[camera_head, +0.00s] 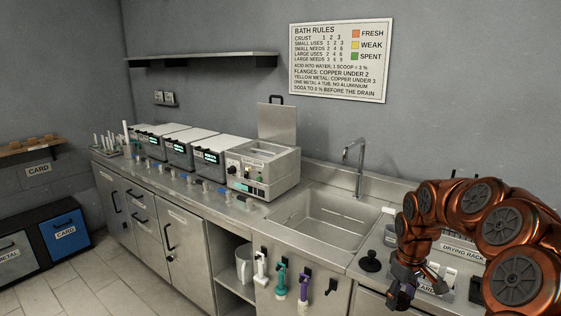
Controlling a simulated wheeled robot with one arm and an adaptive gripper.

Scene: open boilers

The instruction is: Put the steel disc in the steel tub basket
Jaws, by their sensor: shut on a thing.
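My gripper (402,294) is low at the right, over the drying rack side of the counter. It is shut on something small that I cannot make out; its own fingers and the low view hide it. I cannot confirm a steel disc anywhere in view. A row of bath tubs stands on the counter at the left. The nearest tub (264,172) has its lid (277,124) raised upright behind it, with a dark handle on top. Several farther tubs (211,150) have pale lids down. I cannot tell which tub is steel, and no basket shows clearly. My gripper is well right of the tubs.
A sink (325,222) with a tall faucet (357,165) lies between the tubs and my arm. The drying rack (462,250) is partly behind my arm. Coloured tools (281,281) hang on the counter's front. A rules sign (340,60) is on the wall.

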